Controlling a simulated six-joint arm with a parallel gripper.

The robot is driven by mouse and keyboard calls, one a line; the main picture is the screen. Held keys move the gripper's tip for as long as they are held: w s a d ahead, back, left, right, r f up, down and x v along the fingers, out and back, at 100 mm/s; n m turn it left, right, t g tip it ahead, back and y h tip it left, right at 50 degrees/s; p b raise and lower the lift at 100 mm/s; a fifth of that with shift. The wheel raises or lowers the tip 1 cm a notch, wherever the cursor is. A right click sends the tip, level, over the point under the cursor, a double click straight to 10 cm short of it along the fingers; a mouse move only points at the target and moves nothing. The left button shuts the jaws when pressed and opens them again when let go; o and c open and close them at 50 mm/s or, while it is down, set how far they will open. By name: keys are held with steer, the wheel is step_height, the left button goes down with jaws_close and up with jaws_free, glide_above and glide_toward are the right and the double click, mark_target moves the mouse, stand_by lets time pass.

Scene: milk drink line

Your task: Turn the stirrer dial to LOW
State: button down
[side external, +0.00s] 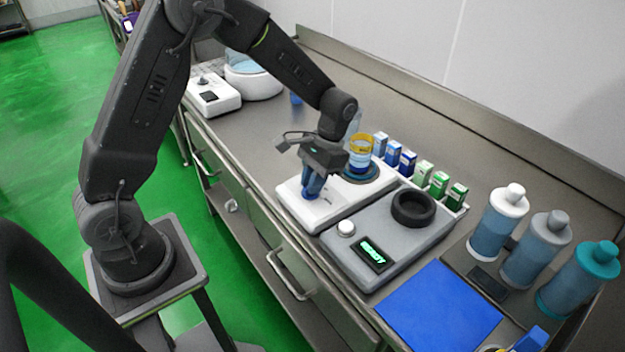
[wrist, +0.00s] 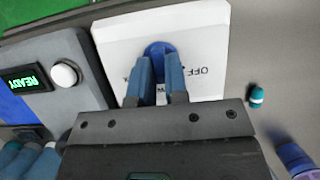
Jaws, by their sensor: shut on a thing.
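The stirrer is a white box (side external: 348,207) on the steel counter in the side view. A clear vessel with a yellow band (side external: 360,150) stands on its dark round plate. My gripper (side external: 312,190) points down at the front of the stirrer. In the wrist view the blue round dial (wrist: 158,48) sits on the white top (wrist: 205,25), with my blue gripper fingers (wrist: 160,70) shut on it. An OFF label shows upside down to the right of the dial. Other lettering is hidden behind the fingers, and the dial's pointer cannot be made out.
A grey device (side external: 400,228) with a black ring, white knob and green READY screen stands beside the stirrer. Several small cartons (side external: 408,163) line up behind. Several bottles (side external: 497,225) and a blue mat (side external: 438,308) are at the right. A teal-capped vial (wrist: 257,97) lies nearby.

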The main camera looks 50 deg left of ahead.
steer(key=shift+s+f, duration=0.25)
steer(key=c, duration=1.1)
jaws_free()
steer(key=shift+c, duration=0.2)
steer(key=shift+w+r, duration=0.1)
steer(key=v, duration=1.3)
steer(key=shift+w+r, duration=0.2)
steer(key=shift+r, duration=0.05)
